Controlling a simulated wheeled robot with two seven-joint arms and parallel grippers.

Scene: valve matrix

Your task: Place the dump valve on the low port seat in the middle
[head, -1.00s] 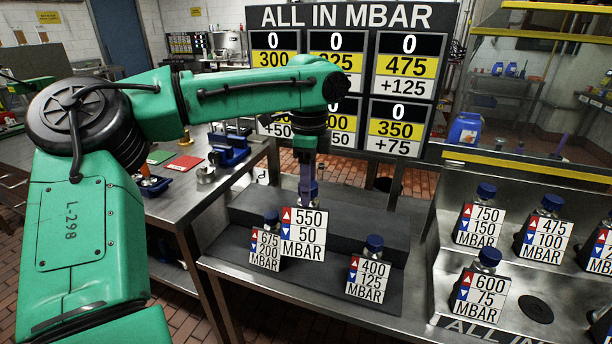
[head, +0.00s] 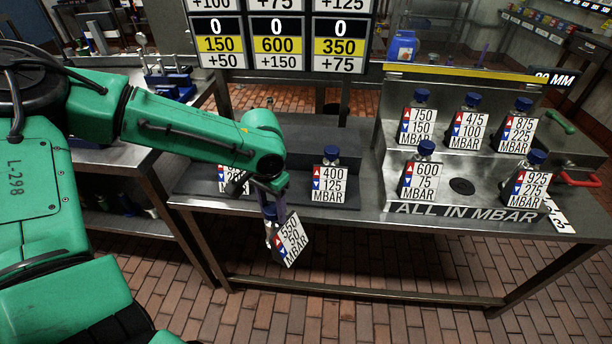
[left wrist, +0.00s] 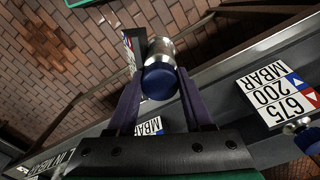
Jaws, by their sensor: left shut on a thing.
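The valve marked 550 / 50 MBAR (head: 289,241) has a blue cap and a white label and hangs tilted in front of the bench's front edge. My left gripper (head: 271,203) is shut on it near its top. In the left wrist view the fingers (left wrist: 160,88) close around the blue cap (left wrist: 160,84), with the metal body (left wrist: 160,54) beyond. The low port seat in the middle (head: 462,186) is a bare dark disc on the lower step of the metal rack, between two valves. My right gripper is not in view.
The 600 / 75 valve (head: 420,182) and 925 / 275 valve (head: 529,190) flank the seat; several valves stand on the step behind. The 400 / 125 valve (head: 328,183) stands on the dark stand (head: 360,170). The 675 / 200 valve shows in the wrist view (left wrist: 278,100). Open floor lies in front.

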